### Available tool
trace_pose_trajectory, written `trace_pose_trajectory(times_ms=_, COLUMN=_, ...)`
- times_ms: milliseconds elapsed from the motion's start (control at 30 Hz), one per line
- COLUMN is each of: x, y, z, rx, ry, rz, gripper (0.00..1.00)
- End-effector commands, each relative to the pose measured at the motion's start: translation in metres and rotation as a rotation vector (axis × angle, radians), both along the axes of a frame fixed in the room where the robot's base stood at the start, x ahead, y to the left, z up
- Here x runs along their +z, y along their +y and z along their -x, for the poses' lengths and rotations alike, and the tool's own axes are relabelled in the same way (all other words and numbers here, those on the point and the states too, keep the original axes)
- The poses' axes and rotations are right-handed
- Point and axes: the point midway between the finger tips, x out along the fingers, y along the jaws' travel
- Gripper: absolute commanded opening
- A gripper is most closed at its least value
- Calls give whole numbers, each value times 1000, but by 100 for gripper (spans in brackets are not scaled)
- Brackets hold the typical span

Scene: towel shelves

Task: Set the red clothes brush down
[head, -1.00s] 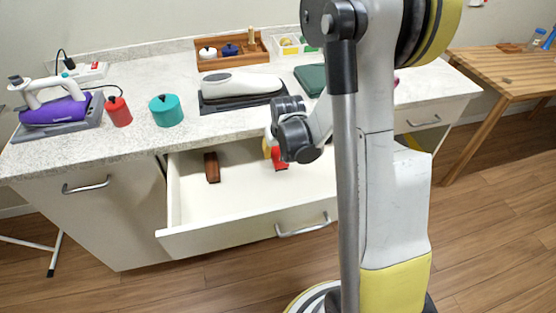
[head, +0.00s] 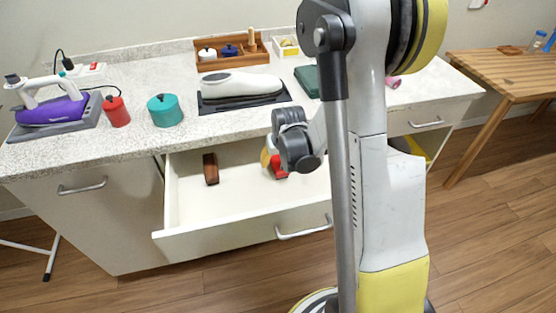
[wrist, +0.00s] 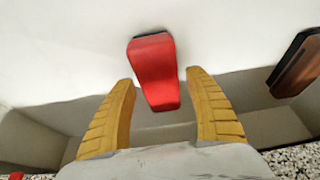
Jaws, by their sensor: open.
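The red clothes brush (wrist: 154,72) lies in the open drawer. In the wrist view its near end is between the yellow fingertips of my gripper (wrist: 157,85), with a gap on both sides. My gripper is open. In the head view a small red part of the brush (head: 278,168) shows beside my gripper (head: 268,158), whose wrist hides much of it. The drawer (head: 215,214) is pulled out, and its white floor is mostly bare.
A brown brush (head: 210,168) lies in the drawer to the left. The counter above holds a purple iron (head: 55,110), a red canister (head: 116,111), a teal pot (head: 165,110) and a white iron-like appliance (head: 240,85). The drawer walls stand close around my gripper.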

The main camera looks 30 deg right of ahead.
Motion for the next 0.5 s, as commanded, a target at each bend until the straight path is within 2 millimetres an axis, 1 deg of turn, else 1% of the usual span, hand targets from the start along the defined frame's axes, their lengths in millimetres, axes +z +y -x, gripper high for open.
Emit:
trace_pose_trajectory(times_ms=167, x=28, y=3, z=9, rx=0, ry=0, rz=0, gripper=63)
trace_pose_trajectory(times_ms=300, x=59, y=6, z=21, rx=0, ry=0, rz=0, gripper=63)
trace_pose_trajectory(times_ms=400, x=79, y=9, z=30, rx=0, ry=0, rz=0, gripper=63)
trace_pose_trajectory(times_ms=500, x=96, y=10, z=36, rx=0, ry=0, rz=0, gripper=63)
